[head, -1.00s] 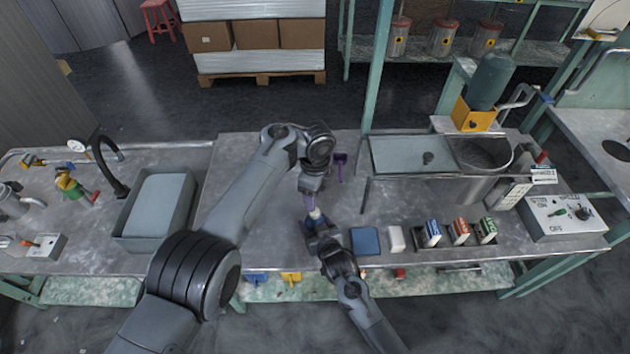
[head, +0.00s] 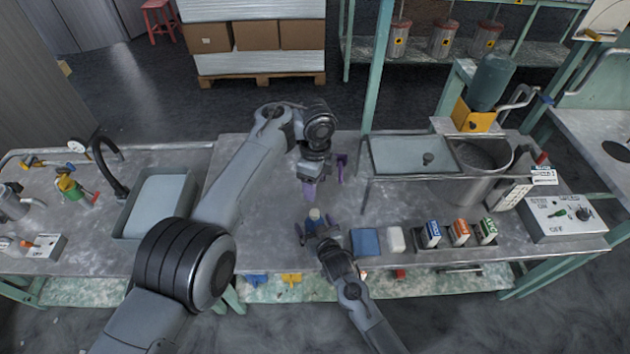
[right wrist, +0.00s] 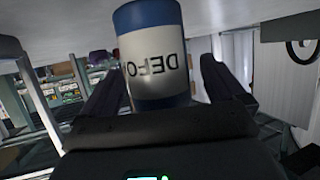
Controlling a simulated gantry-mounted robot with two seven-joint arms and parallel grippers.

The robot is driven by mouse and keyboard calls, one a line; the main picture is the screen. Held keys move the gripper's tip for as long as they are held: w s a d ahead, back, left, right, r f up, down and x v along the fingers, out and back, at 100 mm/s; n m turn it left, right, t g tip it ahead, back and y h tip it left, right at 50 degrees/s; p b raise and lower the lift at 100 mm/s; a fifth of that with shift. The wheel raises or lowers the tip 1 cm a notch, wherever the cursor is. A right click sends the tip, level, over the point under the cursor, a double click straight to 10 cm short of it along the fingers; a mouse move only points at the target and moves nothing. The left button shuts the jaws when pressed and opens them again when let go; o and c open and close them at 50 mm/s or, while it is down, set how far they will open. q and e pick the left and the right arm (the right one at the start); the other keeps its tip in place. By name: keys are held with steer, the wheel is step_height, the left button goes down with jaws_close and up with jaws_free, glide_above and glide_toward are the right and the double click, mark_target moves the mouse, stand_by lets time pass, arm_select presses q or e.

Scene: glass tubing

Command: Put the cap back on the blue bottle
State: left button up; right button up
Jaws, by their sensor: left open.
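The blue bottle (head: 314,214) stands near the table's front edge. In the right wrist view it shows as a white-labelled bottle (right wrist: 157,65) with blue bands, upside down in the picture. My right gripper (head: 322,224) has one finger on each side of the bottle and appears shut on it; a thin gap shows at one side.
A blue pad (head: 365,242), a white block (head: 395,239) and a rack of small boxes (head: 447,245) are to the right. A sink (head: 157,205) is at left and a metal basin (head: 483,160) at right.

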steer(key=shift+r, duration=0.1)
steer(key=shift+s+d+r+p, duration=0.15)
steer(key=shift+s+r+p, duration=0.05)
steer(key=shift+s+p, duration=0.15)
steer(key=p+v, duration=0.3)
steer(key=v, duration=0.7)
steer(key=shift+f, duration=0.15)
